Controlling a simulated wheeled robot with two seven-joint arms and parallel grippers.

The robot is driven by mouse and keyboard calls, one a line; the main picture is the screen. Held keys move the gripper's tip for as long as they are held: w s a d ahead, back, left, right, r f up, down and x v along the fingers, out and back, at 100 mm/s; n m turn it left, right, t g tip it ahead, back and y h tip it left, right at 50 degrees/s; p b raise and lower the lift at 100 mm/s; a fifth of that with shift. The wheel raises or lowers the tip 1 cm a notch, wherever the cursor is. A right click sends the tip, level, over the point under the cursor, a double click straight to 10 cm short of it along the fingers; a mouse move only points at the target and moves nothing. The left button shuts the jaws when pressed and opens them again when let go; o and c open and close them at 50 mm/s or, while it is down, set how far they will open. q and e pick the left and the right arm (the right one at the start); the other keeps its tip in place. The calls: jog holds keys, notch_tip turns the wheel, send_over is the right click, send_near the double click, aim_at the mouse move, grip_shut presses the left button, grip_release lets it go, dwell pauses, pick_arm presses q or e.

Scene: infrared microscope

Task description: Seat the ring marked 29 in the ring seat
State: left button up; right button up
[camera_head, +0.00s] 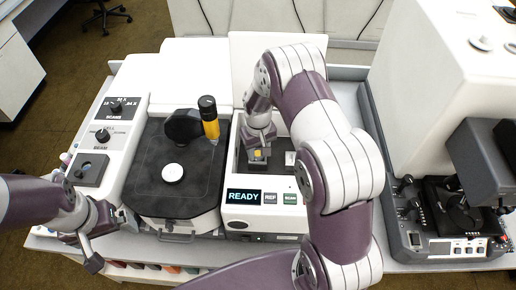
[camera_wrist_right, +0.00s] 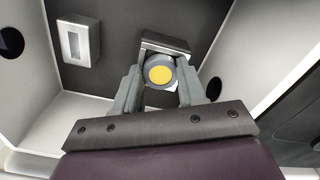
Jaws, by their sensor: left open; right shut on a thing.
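My right gripper (camera_head: 258,153) reaches down into the open bay of the instrument with the READY display. In the right wrist view its two fingers (camera_wrist_right: 159,88) are closed on a round grey piece with a yellow face (camera_wrist_right: 159,74). This looks like the ring; no number 29 can be read on it. A metal bracket (camera_wrist_right: 165,44) lies right behind the piece, possibly the ring seat; I cannot tell whether the ring touches it or is seated. My left gripper (camera_head: 98,232) is open and empty at the lower left, near the bench's front edge.
The bay's pale walls (camera_wrist_right: 25,100) stand close around my right gripper. A small white fixture (camera_wrist_right: 76,45) is on the bay's dark surface. Left of the bay is a dark stage with a white disc (camera_head: 172,173) and a yellow-black eyepiece (camera_head: 209,118). A large white instrument (camera_head: 430,90) stands right.

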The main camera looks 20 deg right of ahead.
jog(key=shift+w, duration=0.1)
dwell(0.5)
jog(key=o, duration=1.5)
jog(key=shift+d+f, duration=0.1)
notch_tip(320, 180, up, 6)
jog(key=p, duration=0.5)
jog(key=shift+w, duration=0.1)
